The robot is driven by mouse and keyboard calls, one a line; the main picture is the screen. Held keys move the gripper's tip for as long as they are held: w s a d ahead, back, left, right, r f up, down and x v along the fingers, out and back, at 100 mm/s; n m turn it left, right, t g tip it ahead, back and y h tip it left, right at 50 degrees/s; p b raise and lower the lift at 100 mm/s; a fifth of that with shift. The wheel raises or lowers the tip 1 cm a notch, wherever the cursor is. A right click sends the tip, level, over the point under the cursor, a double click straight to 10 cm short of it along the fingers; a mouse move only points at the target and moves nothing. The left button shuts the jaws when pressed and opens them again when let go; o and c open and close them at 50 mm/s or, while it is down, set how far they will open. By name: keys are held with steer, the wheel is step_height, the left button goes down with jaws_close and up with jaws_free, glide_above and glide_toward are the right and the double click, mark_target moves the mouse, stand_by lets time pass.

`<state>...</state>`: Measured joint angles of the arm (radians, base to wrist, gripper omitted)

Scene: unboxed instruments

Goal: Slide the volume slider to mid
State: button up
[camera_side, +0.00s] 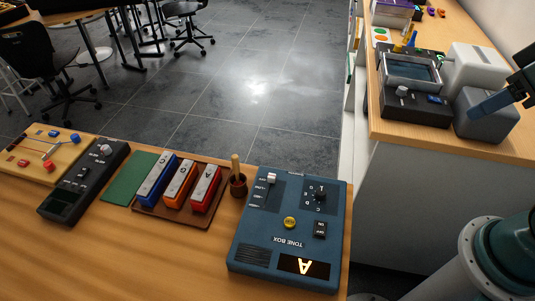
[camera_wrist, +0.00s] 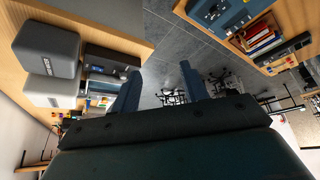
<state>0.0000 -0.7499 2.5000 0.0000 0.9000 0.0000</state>
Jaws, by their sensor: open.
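The blue tone box (camera_side: 287,228) lies on the near wooden table in the side view, its lettering upside down. Its slider has a pale knob (camera_side: 271,178) at the far end of the track, beside small labels too small to read surely. The lit display shows "A". My gripper (camera_wrist: 158,82) is open and empty in the wrist view, its two blue fingers spread apart. The box (camera_wrist: 218,12) is cut off at the wrist view's top.
Open floor lies between.

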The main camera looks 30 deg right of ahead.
steer(key=shift+c, duration=0.6)
steer(key=w+a+m+g, duration=0.2)
steer(key=w+a, duration=0.3)
steer(key=w, duration=0.3)
steer(key=w+a+m+g, duration=0.1)
steer(key=w+a+m, duration=0.2)
steer(key=w+a, duration=0.35)
steer(key=w+a+f+m+g, duration=0.2)
steer(key=w+a+f+m, duration=0.2)
steer(key=w+a+f, duration=0.5)
steer(key=a+f, duration=0.3)
steer(key=a, duration=0.1)
steer(key=shift+w+f+g, duration=0.3)
steer(key=shift+w, duration=0.1)
steer(key=shift+f, duration=0.1)
